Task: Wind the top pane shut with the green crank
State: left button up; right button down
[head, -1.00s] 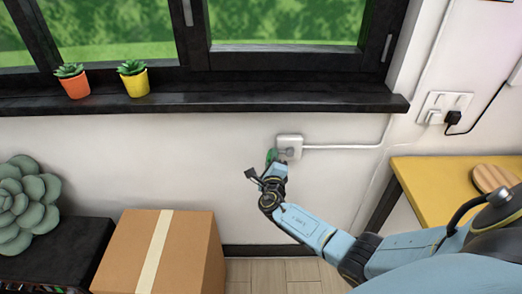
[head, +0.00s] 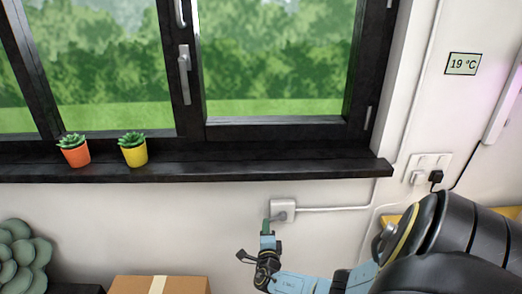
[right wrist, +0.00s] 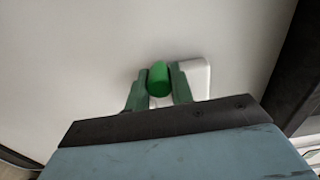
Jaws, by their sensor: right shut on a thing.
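The green crank (head: 266,226) is at a white wall box (head: 283,210) below the window sill in the head view. Its green knob (right wrist: 158,78) shows between two finger tips in the right wrist view. My right gripper (head: 266,234) is shut on this knob, to the lower left of the box. The box also shows in the right wrist view (right wrist: 196,78), behind the fingers. The black-framed window (head: 262,131) is above. Its top is cut off by the picture edge, so I cannot see the top pane. My left gripper is not in view.
An orange pot (head: 76,156) and a yellow pot (head: 135,155) with succulents stand on the black sill (head: 220,172). A cardboard box (head: 190,284) is below left. A wall socket (head: 425,166) and a yellow table (head: 500,214) are at the right.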

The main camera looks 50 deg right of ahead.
jog(key=shift+w+a, duration=0.1)
jog(key=shift+a, duration=0.05)
jog(key=c, duration=1.2)
grip_release()
jog(key=shift+c, duration=0.2)
jog(key=shift+o, duration=0.2)
jog(key=shift+s+a, duration=0.3)
jog(key=shift+s, duration=0.05)
jog(key=p+v, duration=0.3)
jog(key=v, duration=0.9)
jog(key=shift+a, duration=0.15)
jog(key=shift+s, duration=0.15)
